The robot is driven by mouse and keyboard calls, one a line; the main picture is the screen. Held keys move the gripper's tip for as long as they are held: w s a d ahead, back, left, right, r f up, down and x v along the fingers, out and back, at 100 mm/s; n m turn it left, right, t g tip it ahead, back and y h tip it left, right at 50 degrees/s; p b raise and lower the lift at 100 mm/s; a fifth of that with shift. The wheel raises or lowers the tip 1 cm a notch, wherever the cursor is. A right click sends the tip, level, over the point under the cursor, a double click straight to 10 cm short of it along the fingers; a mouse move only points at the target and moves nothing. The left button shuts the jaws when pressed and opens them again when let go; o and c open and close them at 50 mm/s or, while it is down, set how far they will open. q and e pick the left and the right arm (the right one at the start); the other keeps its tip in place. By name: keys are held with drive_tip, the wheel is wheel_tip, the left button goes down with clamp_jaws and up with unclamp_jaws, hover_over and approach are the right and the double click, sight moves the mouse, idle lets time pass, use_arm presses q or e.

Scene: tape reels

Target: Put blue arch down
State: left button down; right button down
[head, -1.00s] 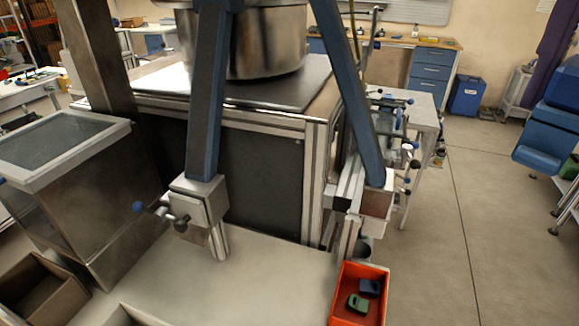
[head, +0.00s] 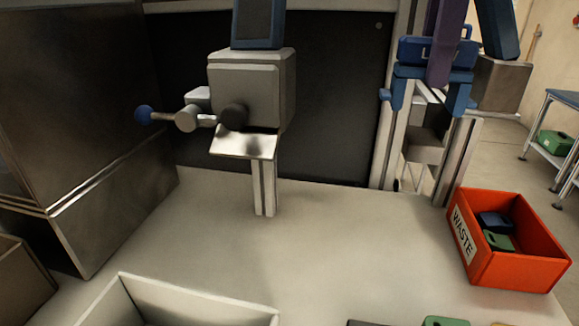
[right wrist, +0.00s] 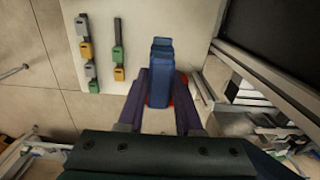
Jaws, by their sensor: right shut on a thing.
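The blue arch (head: 407,73) is in the air at the upper right of the head view, its legs pointing down and a partly covered label on its front. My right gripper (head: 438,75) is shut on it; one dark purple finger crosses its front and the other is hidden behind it. In the right wrist view the blue arch (right wrist: 160,75) sits between the two purple fingers of my right gripper (right wrist: 161,92). My left gripper is not in view.
A red WASTE bin (head: 520,275) holding a blue and a green piece stands at the table's right. The pale tabletop (head: 330,235) is clear in the middle. A white open box (head: 200,297) is at the front. Rows of grey, green and yellow pieces (right wrist: 88,50) show in the wrist view.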

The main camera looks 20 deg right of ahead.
wheel_tip(320, 180, down, 20)
drive_tip(key=shift+r, duration=0.2)
drive_tip(key=shift+f, duration=0.1)
drive_tip(key=c, duration=0.6)
unclamp_jaws()
drive_tip(key=shift+s, duration=0.1)
wheel_tip(320, 180, up, 12)
drive_tip(key=shift+r+b, duration=0.15)
drive_tip(key=shift+b, duration=0.15)
